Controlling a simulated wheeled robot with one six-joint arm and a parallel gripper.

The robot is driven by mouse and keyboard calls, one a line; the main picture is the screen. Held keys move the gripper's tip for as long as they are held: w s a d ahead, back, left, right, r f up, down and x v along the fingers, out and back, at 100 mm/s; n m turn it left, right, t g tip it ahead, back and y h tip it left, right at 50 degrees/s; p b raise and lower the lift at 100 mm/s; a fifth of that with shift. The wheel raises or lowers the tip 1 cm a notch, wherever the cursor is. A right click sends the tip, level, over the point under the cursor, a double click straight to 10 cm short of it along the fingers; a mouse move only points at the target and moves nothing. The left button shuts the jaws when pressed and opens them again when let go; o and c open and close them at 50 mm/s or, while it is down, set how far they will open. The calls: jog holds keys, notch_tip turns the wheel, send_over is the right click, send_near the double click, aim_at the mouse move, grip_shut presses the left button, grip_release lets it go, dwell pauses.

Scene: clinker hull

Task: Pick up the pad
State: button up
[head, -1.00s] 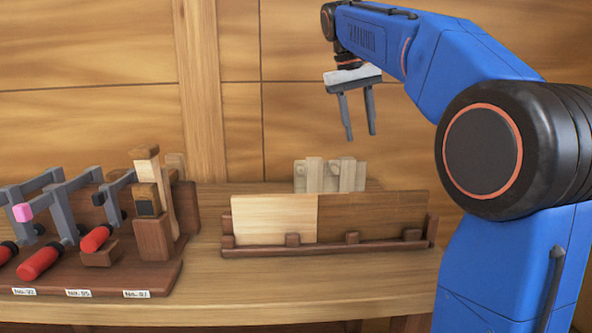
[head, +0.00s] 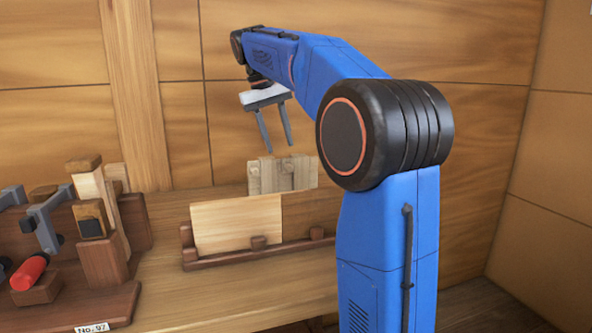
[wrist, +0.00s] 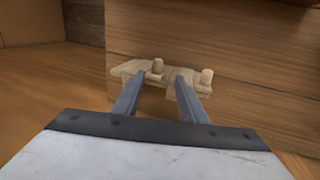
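I cannot tell for sure which thing is the pad; the pink piece on a clamp in the earlier head view is outside the frame now. A block with a small black face (head: 92,228) stands on the dark stand at the left. My gripper (head: 277,147) hangs in the air with its fingers apart and empty, well to the right of that block. In the wrist view my gripper (wrist: 160,78) points toward pale wooden pieces with pegs (wrist: 205,82), which lie beyond the fingertips.
A grey clamp (head: 45,213) with a red handle (head: 30,272) sits at the left. A dark rack holds a pale board (head: 236,226), with pale wooden pieces (head: 283,174) behind it. The bench front (head: 215,300) is clear. A wall (head: 200,45) stands behind my arm.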

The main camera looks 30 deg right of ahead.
aim_at(288, 164)
jog(key=x, duration=0.4)
jog(key=shift+s+d+x, duration=0.1)
jog(key=shift+s+x, duration=0.05)
jog(key=shift+x, duration=1.2)
jog(key=shift+s+d+x, duration=0.1)
jog(key=shift+x, duration=1.25)
jog(key=shift+r, duration=0.1)
grip_shut()
